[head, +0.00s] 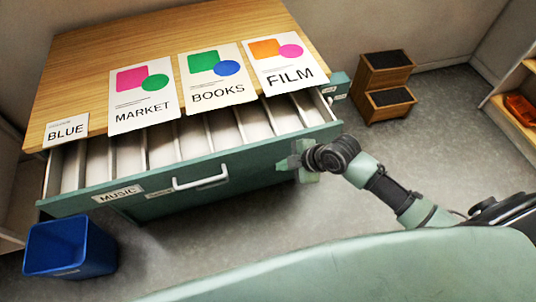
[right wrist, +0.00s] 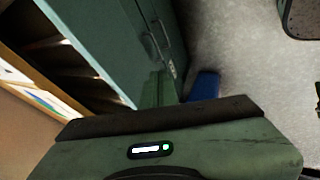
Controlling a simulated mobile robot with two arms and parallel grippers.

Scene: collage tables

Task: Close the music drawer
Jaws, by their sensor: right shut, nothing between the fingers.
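The music drawer (head: 245,163) is pulled out of the wooden-topped cabinet, with its divided, pale compartments open to view. Its green front carries a white bar handle (head: 200,180) and a "MUSIC" label (head: 118,194) on the left. My right gripper (head: 290,163) is shut and empty, at the right part of the drawer front, right of the handle. I cannot tell whether it touches. In the right wrist view the green drawer front (right wrist: 95,45) rises close beyond the gripper (right wrist: 160,92). My left gripper is not in view.
Posters reading "MARKET" (head: 143,97), "BOOKS" (head: 216,75) and "FILM" (head: 284,63) and a "BLUE" card (head: 66,131) lie on the cabinet top (head: 150,40). A blue bin (head: 70,247) stands at front left. A wooden step stool (head: 385,85) stands right of the cabinet.

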